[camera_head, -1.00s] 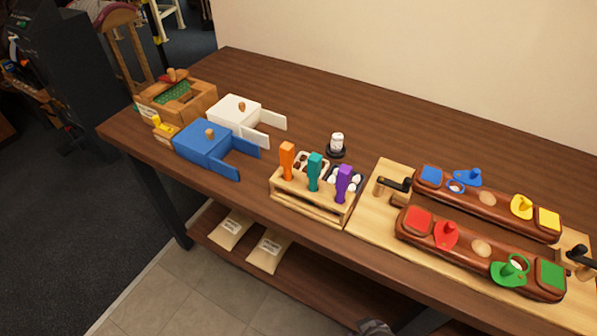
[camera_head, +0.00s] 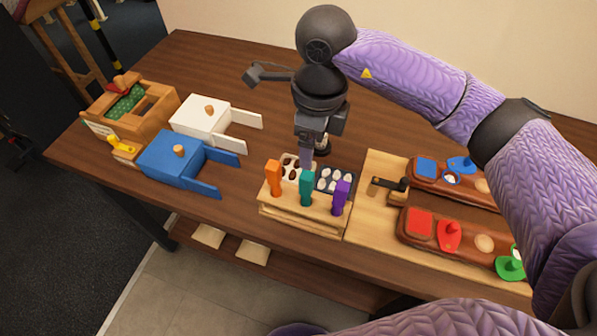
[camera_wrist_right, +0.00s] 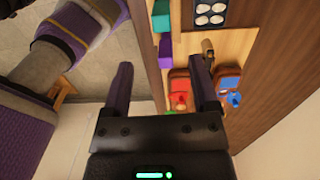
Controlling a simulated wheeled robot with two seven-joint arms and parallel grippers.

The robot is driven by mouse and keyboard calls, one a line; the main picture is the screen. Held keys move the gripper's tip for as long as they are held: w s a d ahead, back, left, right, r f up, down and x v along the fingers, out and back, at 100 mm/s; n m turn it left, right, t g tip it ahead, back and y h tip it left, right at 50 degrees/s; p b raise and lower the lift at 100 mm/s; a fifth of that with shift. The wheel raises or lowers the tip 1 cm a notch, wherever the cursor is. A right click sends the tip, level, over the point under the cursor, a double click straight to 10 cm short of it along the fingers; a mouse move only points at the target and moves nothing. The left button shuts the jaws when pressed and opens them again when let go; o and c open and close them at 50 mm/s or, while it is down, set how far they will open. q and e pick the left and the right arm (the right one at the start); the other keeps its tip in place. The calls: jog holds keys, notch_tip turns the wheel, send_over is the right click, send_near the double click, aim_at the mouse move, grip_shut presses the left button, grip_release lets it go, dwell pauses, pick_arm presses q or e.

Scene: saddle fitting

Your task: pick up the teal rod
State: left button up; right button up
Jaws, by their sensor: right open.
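The teal rod (camera_head: 306,188) stands upright in a wooden rack (camera_head: 300,228), between an orange rod (camera_head: 273,178) and a purple rod (camera_head: 340,198). My right gripper (camera_head: 306,158) points down just behind the teal rod in the head view, apart from it as far as I can see. In the right wrist view the right gripper (camera_wrist_right: 161,85) has its two fingers spread with nothing between them. The teal rod (camera_wrist_right: 161,20) shows there beyond the fingers, near the top. My left gripper is not in view.
Trays of dark and white pieces (camera_head: 334,180) sit behind the rods. A wooden board (camera_head: 365,215) with red-brown holders (camera_head: 447,240) lies to the right. Blue (camera_head: 170,157) and white (camera_head: 200,120) boxes stand left. My right arm covers the table's right rear.

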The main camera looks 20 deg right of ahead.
aim_at(307, 175)
jog(key=shift+h, duration=0.3)
jog(key=f, duration=0.9)
jog(key=shift+w+a+f+b, duration=0.1)
jog(key=shift+a+f+b, duration=0.15)
jog(key=shift+f+b, duration=0.1)
jog(key=shift+r, duration=0.1)
grip_shut()
dwell(0.4)
